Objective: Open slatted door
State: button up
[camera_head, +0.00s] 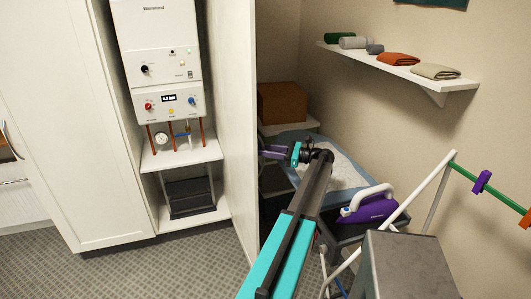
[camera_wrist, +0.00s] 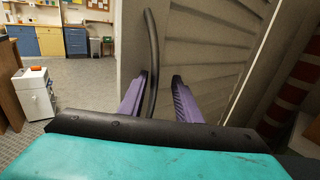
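The slatted door (camera_wrist: 205,50) fills the middle and right of the wrist view, its slats grey-beige. A dark curved bar handle (camera_wrist: 151,35) runs down its face. In the head view the door (camera_head: 232,110) stands swung out from the boiler cabinet, showing its plain inner side. My gripper (camera_head: 265,151) is at the door's right, outer side. In the wrist view the purple fingers of my gripper (camera_wrist: 164,77) are apart, with the handle between them, nearer the left finger. I cannot tell whether that finger touches it.
A white boiler (camera_head: 160,60) hangs inside the open cabinet. Right of my arm are a blue laundry basket (camera_head: 345,180), a purple iron (camera_head: 368,206) and a rack with coloured clips (camera_head: 482,182). A wall shelf (camera_head: 440,83) holds folded cloths. Carpet (camera_head: 180,270) lies clear before the cabinet.

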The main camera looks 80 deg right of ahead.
jog(key=shift+s, duration=0.1)
jog(key=s+b, duration=0.4)
jog(key=s, duration=0.9)
jog(key=shift+s+a, duration=0.35)
jog(key=shift+a, duration=0.05)
